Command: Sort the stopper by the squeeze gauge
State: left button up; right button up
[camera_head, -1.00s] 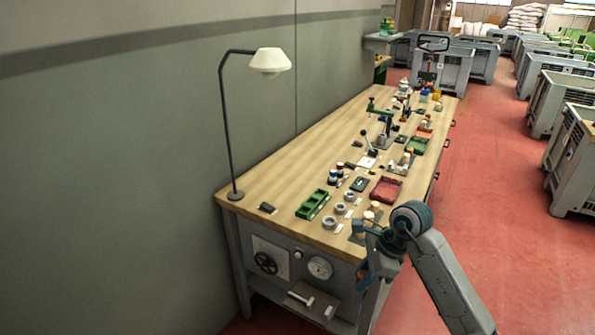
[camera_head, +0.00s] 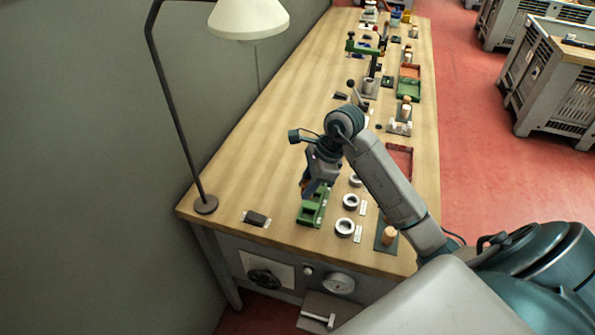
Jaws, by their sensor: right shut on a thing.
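My right gripper (camera_head: 311,187) is over the bench, just above the green block with hollows (camera_head: 312,212), and covers its far part. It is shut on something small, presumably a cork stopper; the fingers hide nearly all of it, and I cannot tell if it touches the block. Another cork-coloured stopper (camera_head: 389,235) stands on a dark plate at the near right edge. Grey rings (camera_head: 345,227) sit in a row right of the block, with small pale labels beside them. A round dial (camera_head: 338,283) is on the bench front. My left gripper is out of view.
A lamp (camera_head: 205,205) stands at the bench's left edge, near a small dark item (camera_head: 256,218). A red tray (camera_head: 402,152) is partly behind my right arm. Further back are a green upright tool (camera_head: 362,48) and a green tray (camera_head: 408,91).

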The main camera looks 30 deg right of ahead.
jog(key=shift+s+f, duration=0.15)
jog(key=shift+s, duration=0.35)
jog(key=shift+s+f, duration=0.1)
jog(key=shift+f, duration=0.2)
jog(key=shift+w+f+b, duration=0.2)
jog(key=shift+f+b, duration=0.15)
jog(key=shift+f, duration=0.3)
jog(key=shift+w+f+b, duration=0.15)
jog(key=shift+f+b, duration=0.15)
jog(key=shift+f, duration=0.3)
jog(key=shift+s+f+b, duration=0.15)
jog(key=shift+f+b, duration=0.2)
jog(key=shift+f, duration=1.05)
jog(key=shift+b, duration=0.5)
jog(key=shift+f+b, duration=0.55)
jog(key=shift+b, duration=0.35)
jog(key=shift+f+b, duration=0.55)
jog(key=shift+b, duration=0.15)
